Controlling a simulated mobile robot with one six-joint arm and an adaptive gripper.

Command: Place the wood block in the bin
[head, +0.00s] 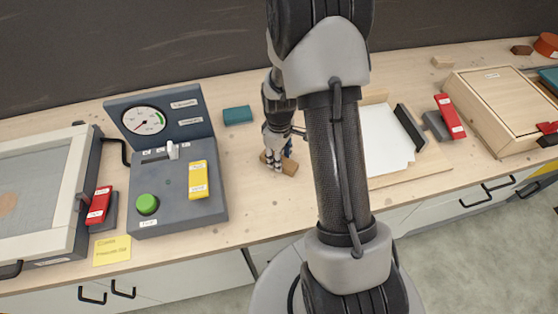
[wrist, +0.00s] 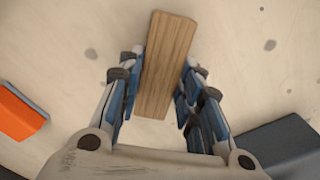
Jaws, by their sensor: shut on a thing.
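The wood block (head: 290,168) is a small brown piece at my gripper (head: 277,161), low over or on the light wooden worktop. The head view does not show whether it touches the top. In the wrist view the block (wrist: 166,65) is a long, grained bar between the two blue-padded fingers of my gripper (wrist: 157,82), which is shut on it. No container is plainly a bin; a pale wooden box (head: 487,108) with a labelled panel stands at the right. My arm hides part of the middle of the worktop.
A grey gauge console (head: 180,217) with a green button stands left of my gripper. A teal block (head: 238,115) lies behind. White paper (head: 386,145) and a red-and-grey piece (head: 449,115) are to the right. The wrist view shows an orange piece (wrist: 20,112) at left.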

